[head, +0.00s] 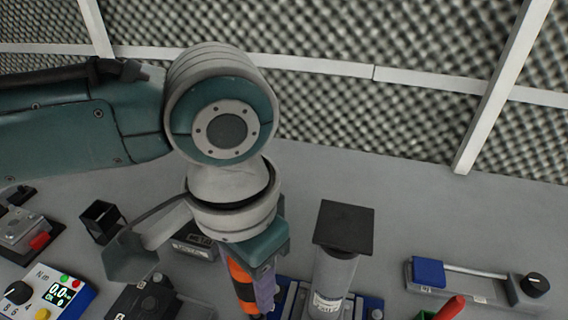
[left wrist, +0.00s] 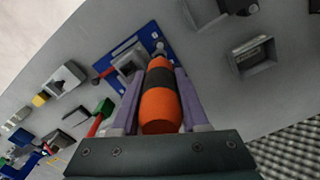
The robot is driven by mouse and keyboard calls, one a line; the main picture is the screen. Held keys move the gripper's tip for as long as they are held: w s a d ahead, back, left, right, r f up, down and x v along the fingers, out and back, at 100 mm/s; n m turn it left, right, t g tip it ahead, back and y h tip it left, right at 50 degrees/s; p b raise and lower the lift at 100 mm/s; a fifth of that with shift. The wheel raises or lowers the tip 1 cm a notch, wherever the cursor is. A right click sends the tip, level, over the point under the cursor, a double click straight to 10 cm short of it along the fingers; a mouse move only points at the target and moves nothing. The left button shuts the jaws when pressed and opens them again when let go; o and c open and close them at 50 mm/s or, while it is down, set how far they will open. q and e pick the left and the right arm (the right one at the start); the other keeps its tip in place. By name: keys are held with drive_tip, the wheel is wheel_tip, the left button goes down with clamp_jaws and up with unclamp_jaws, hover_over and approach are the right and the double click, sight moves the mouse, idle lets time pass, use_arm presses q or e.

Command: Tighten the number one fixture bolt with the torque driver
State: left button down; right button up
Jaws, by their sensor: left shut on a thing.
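The torque driver, with an orange and black grip, (head: 241,284) is held in my left gripper (head: 252,292). In the left wrist view the driver (left wrist: 160,108) lies between the two purple fingers of the gripper (left wrist: 164,82), which are closed on its sides. Its far end points toward the blue fixture plate (left wrist: 117,78). Part of the blue plate (head: 291,288) also shows in the head view, below and right of the gripper. The driver's tip and the number one bolt cannot be made out, so contact between them cannot be told. My right gripper is not in view.
A grey post with a black square top (head: 344,228) stands close right of my left gripper. A torque readout box (head: 61,292) is at lower left, near an open black holder (head: 102,219). A blue-ended rail device (head: 429,272) lies right. Bare bench lies behind.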

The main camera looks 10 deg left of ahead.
sight(253, 307)
use_arm(q)
drive_tip(key=shift+r, duration=0.1)
drive_tip(key=shift+p, duration=0.35)
drive_tip(key=shift+f+b, duration=1.5)
drive_tip(key=shift+f, duration=1.45)
drive_tip(key=shift+p, duration=0.45)
drive_tip(key=shift+p, duration=0.45)
drive_tip(key=shift+f+b, duration=0.45)
drive_tip(key=shift+f, duration=0.2)
